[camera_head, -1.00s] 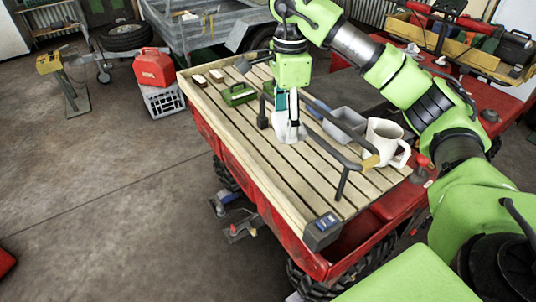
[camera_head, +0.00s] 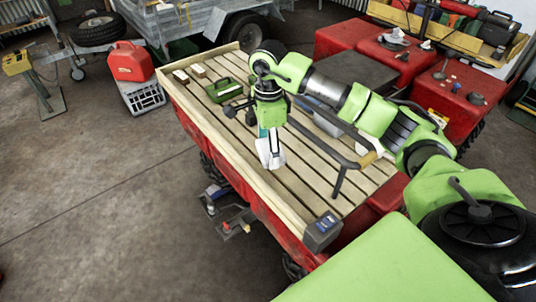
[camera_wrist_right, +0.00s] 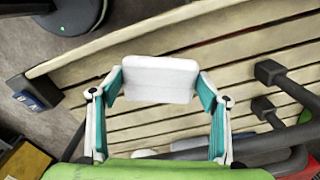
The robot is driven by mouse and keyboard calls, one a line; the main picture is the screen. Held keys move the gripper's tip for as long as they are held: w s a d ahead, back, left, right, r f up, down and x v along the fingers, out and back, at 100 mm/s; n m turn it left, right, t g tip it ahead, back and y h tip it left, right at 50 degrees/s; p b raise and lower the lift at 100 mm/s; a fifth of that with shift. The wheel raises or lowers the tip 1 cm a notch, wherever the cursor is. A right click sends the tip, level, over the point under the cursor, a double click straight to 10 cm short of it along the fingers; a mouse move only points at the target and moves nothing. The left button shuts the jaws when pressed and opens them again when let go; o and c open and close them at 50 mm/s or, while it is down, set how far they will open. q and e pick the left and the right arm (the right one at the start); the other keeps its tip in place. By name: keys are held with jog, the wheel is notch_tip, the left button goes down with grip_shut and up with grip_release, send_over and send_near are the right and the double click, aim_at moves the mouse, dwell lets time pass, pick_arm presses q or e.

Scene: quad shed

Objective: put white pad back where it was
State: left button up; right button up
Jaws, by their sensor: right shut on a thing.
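The white pad (camera_head: 270,155) is held in my right gripper (camera_head: 269,138), above the slatted wooden deck (camera_head: 225,130) of the red trailer. In the right wrist view the pad (camera_wrist_right: 160,76) sits between the two teal-lined fingers (camera_wrist_right: 160,90), with pale slats behind it. Whether it touches the slats I cannot tell; it looks raised. My left gripper is not in view.
A green box (camera_head: 223,90) and two small brush-like blocks (camera_head: 198,70) are at the deck's far end. A dark bar frame (camera_head: 340,160) and a grey bin (camera_head: 322,118) are right of the gripper. A black box (camera_head: 322,232) is at the near corner. Middle-left slats are bare.

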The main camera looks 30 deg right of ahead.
aim_at(268, 157)
jog(key=shift+s+f, duration=0.1)
jog(key=shift+f, duration=0.4)
notch_tip(268, 157, down, 3)
jog(key=shift+f+p, duration=0.1)
jog(key=shift+p, duration=0.45)
jog(key=shift+f, duration=0.1)
jog(key=shift+f+b, duration=0.2)
jog(key=shift+b, duration=0.1)
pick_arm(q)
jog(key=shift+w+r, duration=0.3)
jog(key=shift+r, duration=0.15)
pick_arm(e)
jog(key=o, duration=0.9)
jog(key=shift+r, duration=0.1)
jog(key=shift+o, duration=0.2)
